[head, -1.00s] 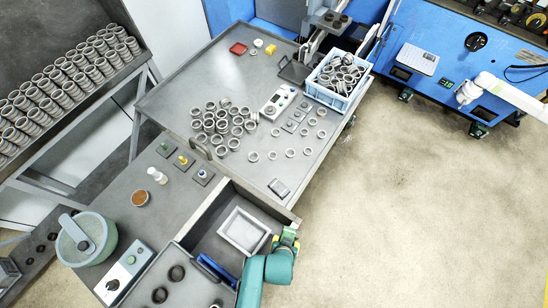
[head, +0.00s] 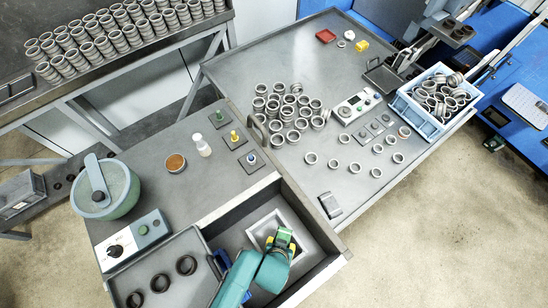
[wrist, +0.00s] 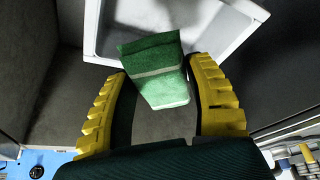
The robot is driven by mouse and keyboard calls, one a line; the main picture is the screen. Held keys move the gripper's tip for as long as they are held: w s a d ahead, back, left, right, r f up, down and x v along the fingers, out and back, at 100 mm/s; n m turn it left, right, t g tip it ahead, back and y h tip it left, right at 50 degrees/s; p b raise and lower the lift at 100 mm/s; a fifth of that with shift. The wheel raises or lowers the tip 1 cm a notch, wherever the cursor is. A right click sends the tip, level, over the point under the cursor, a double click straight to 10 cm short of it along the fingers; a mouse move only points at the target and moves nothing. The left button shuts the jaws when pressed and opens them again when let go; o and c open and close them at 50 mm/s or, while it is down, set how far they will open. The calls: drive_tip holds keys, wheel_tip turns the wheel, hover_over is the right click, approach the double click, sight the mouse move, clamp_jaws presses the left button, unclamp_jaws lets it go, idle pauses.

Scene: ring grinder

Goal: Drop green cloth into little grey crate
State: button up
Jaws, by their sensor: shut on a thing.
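The green cloth (wrist: 155,65), with a pale stripe, is held between the yellow fingers of my gripper (wrist: 160,82) in the wrist view. In the head view my gripper (head: 282,242) is over the drawer at the bottom, with a bit of the green cloth (head: 284,235) at its tip. The little grey crate (head: 256,228) lies in the drawer, partly hidden by my gripper. In the wrist view the crate (wrist: 236,22) is at the top, behind the cloth, which overlaps its near rim. I cannot tell the height of the cloth above the crate.
The open drawer (head: 315,270) has walls around the crate. A tray with dark rings (head: 160,282) and a blue object (head: 222,260) lie to the left. Several metal rings (head: 290,108) and a blue crate of rings (head: 405,108) are on the table behind.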

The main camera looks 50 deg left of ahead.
drive_tip(key=shift+f, duration=0.1)
drive_tip(key=o, duration=1.2)
drive_tip(key=shift+c, duration=0.2)
drive_tip(key=v, duration=1.2)
